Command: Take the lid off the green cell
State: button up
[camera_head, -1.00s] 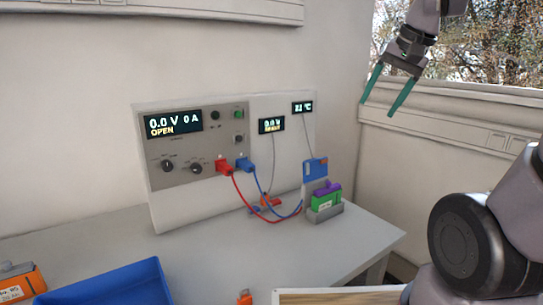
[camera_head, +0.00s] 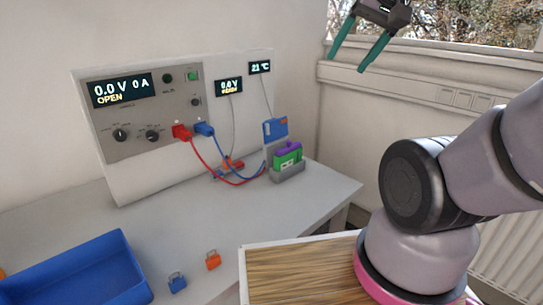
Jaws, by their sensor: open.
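The green cell (camera_head: 287,161) stands upright in a grey holder (camera_head: 291,174) near the right end of the grey table. A purple lid (camera_head: 288,147) sits on top of the cell. My gripper (camera_head: 345,62) is open and empty, with two teal fingers. It is at the top of the view, above and to the right of the cell, well apart from it.
A blue card-like piece (camera_head: 275,129) stands just behind the cell. Red and blue cables run from the cycler panel (camera_head: 150,125) to beside the holder. A blue tray (camera_head: 85,275), an orange clip (camera_head: 213,259) and a blue clip (camera_head: 177,283) lie at the front.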

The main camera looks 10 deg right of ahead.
aim_at(290, 147)
jog(key=l+u, duration=0.35)
jog(key=i+l+u, duration=0.1)
jog(key=l+u, duration=0.6)
